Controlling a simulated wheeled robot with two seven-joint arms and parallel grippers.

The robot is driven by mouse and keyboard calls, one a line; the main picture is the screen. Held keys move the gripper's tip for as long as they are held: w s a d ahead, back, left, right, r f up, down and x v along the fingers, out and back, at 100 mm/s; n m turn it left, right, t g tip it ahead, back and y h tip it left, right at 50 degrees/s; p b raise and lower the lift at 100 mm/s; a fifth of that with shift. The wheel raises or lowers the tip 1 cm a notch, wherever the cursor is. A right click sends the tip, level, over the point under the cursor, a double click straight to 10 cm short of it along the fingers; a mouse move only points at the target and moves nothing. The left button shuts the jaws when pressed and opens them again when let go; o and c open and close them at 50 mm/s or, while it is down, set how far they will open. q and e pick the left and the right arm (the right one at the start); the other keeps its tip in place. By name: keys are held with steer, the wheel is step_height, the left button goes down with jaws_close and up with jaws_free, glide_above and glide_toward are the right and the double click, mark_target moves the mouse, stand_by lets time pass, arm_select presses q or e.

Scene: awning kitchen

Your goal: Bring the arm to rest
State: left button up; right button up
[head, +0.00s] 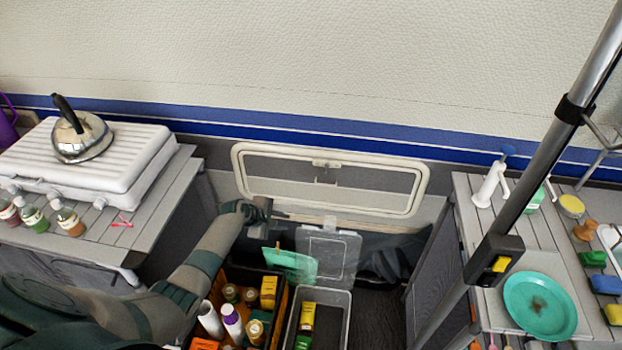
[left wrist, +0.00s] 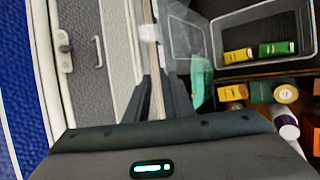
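My left arm comes in from the lower left of the head view. Its gripper (head: 279,222) is above the gap between the two counters, in front of the framed hatch (head: 236,165). In the left wrist view the gripper's two dark fingers (left wrist: 158,98) stand apart. A pale ledge strip (left wrist: 152,35) shows between and beyond them, and I see nothing held. My right gripper is not in view.
Below the gripper are a teal item (head: 290,265), a dark crate of bottles (head: 237,278) and a clear bin (head: 343,318) with its lid (head: 328,250). A stove (head: 115,165) with a kettle (head: 82,140) stands left. A pole (head: 545,160) and a teal plate (head: 540,307) are right.

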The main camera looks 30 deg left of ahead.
arm_select(q)
steer(key=s+d+f+m+g+y+b, duration=0.1)
steer(key=s+d+f+m, duration=0.15)
steer(key=s+f, duration=0.65)
steer(key=s+d+f+m+g+y+b, duration=0.15)
steer(key=s+f+m, duration=0.25)
steer(key=s+f, duration=0.55)
steer(key=s+d+f+m+g, duration=0.2)
steer(key=s+f+m, duration=0.1)
steer(key=s+f, duration=0.65)
steer(key=s+d+f+m, duration=0.3)
steer(key=s+m, duration=0.1)
steer(key=s, duration=0.7)
steer(key=s+d+f+m+g+b, duration=0.1)
steer(key=s+d+f+m, duration=0.2)
steer(key=s, duration=0.8)
steer(key=s+d+f+m+g+b, duration=0.1)
steer(key=s+d+f+m, duration=0.2)
steer(key=s, duration=0.9)
steer(key=f+m, duration=0.2)
steer(key=m, duration=0.1)
steer(key=shift+d, duration=0.4)
steer(key=shift+s, duration=0.1)
